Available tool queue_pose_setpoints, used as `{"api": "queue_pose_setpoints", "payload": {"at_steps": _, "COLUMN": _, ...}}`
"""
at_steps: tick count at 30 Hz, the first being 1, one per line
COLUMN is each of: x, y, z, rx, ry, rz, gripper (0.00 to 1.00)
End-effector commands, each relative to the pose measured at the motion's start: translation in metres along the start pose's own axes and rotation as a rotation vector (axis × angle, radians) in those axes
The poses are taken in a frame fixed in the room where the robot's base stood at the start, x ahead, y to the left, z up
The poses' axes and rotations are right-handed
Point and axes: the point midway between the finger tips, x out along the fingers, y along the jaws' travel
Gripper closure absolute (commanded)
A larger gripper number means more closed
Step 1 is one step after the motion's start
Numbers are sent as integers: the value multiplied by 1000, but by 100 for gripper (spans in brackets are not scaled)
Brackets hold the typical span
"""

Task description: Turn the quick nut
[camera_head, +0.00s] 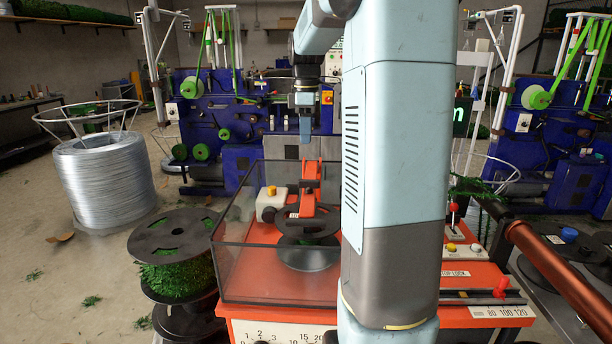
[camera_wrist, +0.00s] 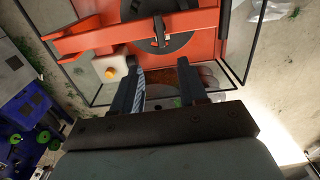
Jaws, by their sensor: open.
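The quick nut looks to be the small dark piece (camera_wrist: 160,40) at the middle of a round black spool flange (camera_wrist: 182,24) in the wrist view. An orange bar (camera_wrist: 110,38) runs across beside it. In the head view the black spool (camera_head: 308,257) sits inside a clear-walled box, under an orange arm (camera_head: 308,190); I cannot make out the nut there. My gripper (camera_head: 305,138) hangs above the box, pointing down. In the wrist view its two fingers (camera_wrist: 162,78) are apart with nothing between them, short of the nut and not touching it.
Clear walls (camera_head: 228,262) surround the spool on the orange machine top. A white block with a yellow button (camera_head: 271,203) stands beside the spool inside them. A control panel with a red lever (camera_head: 453,210) is at right. A green-wound spool (camera_head: 175,272) and a wire coil (camera_head: 104,180) stand left.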

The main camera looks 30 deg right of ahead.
Motion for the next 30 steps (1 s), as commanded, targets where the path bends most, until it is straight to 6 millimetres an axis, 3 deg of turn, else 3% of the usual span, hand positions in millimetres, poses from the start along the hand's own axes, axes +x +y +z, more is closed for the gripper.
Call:
{"api": "queue_pose_setpoints", "payload": {"at_steps": 7, "x": 35, "y": 2, "z": 10, "rx": 19, "ry": -1, "rz": -3, "gripper": 57}}
{"api": "queue_pose_setpoints", "payload": {"at_steps": 21, "x": 113, "y": 2, "z": 12, "rx": 22, "ry": -1, "rz": -3, "gripper": 57}}
{"api": "queue_pose_setpoints", "payload": {"at_steps": 30, "x": 133, "y": 2, "z": 12, "rx": 22, "ry": 0, "rz": 1, "gripper": 57}}
